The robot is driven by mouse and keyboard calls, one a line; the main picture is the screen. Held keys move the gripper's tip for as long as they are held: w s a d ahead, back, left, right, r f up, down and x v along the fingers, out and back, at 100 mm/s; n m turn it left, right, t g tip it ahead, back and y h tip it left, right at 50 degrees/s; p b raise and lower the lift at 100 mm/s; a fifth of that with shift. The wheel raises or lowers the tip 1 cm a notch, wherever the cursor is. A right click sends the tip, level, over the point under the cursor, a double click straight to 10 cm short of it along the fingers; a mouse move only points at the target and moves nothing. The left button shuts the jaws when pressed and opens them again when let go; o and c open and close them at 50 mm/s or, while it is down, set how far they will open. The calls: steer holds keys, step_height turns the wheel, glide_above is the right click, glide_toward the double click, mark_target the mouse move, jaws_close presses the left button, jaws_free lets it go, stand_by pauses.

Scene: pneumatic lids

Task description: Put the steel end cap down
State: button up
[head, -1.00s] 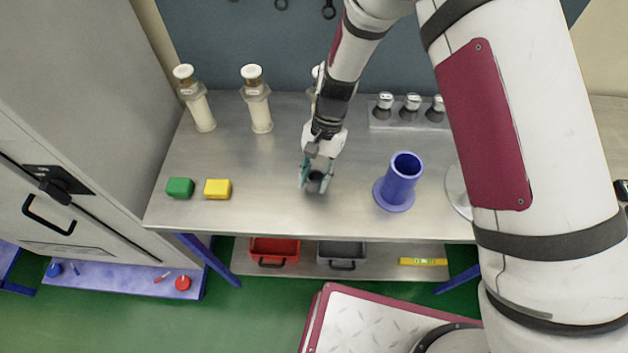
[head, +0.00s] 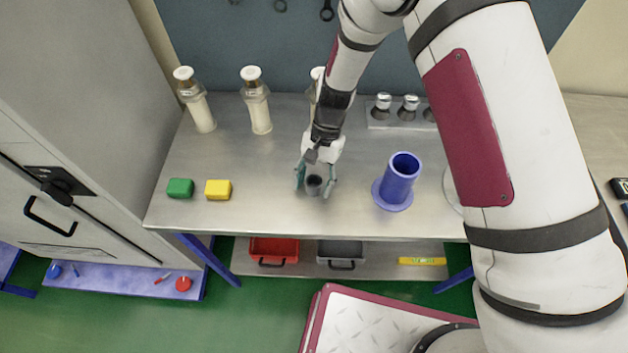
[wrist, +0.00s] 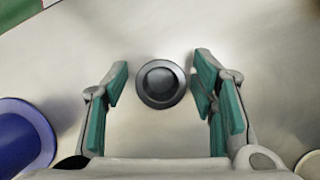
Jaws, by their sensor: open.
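The steel end cap (head: 314,184) is a small dark grey round piece standing on the steel bench top (head: 262,216). In the wrist view the end cap (wrist: 161,84) shows from above as a dark disc with a raised rim and a round hollow. My gripper (head: 315,182) is open around it, with one teal-padded finger on each side. In the wrist view my gripper (wrist: 160,92) shows a clear gap between each finger and the cap, and nothing is held.
A blue flanged tube (head: 400,180) stands to the right of my gripper. A green block (head: 180,188) and a yellow block (head: 218,190) lie to the left. White-capped cylinders (head: 257,101) and a rack (head: 385,122) stand behind. The bench's front strip is clear.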

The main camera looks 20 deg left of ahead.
steer(key=a+b+v, duration=0.1)
steer(key=b+v, duration=0.2)
steer(key=v, duration=0.9)
steer(key=shift+d, duration=0.45)
steer(key=shift+r, duration=0.1)
